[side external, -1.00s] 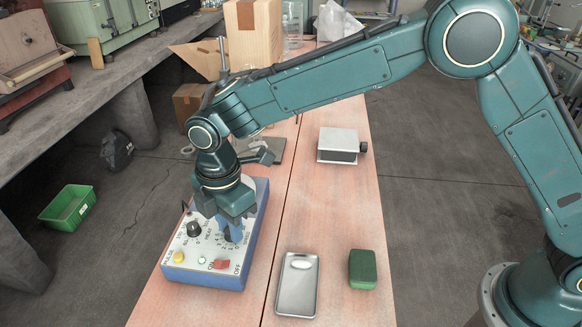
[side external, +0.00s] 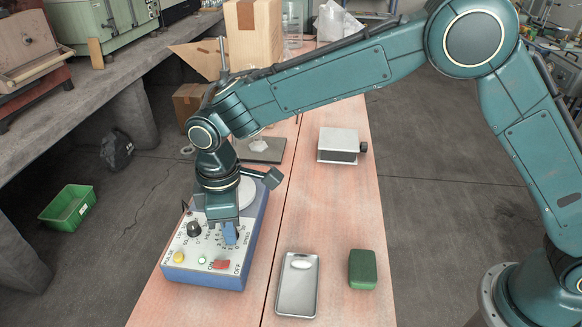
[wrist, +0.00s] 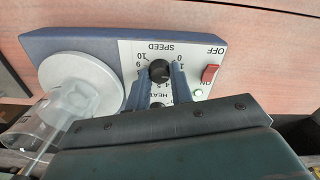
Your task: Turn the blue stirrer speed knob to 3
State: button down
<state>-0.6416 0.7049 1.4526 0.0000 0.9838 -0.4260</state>
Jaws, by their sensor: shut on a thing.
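The blue stirrer (side external: 205,277) stands on the bench with its white panel facing up, and its blue body also shows in the wrist view (wrist: 60,42). The black speed knob (wrist: 159,71) sits inside the printed number ring beside the word SPEED. My gripper (wrist: 161,75) points down at the panel, with its two blue fingers shut on either side of this knob. In the side view my gripper (side external: 230,234) hides most of the knob. I cannot read which number the knob's mark points at.
A second black knob (side external: 194,229), a yellow button (side external: 179,257) and a red switch (side external: 222,265) are close by on the panel. A clear glass vessel (wrist: 50,118) is by the white round plate (wrist: 85,82). A metal tray (side external: 297,285) and green block (side external: 362,269) lie to the right.

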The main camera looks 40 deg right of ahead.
jog(key=m, duration=0.6)
jog(key=shift+m, duration=0.4)
jog(key=c, duration=1.2)
grip_release()
jog(key=shift+c, duration=0.2)
jog(key=shift+r, duration=0.15)
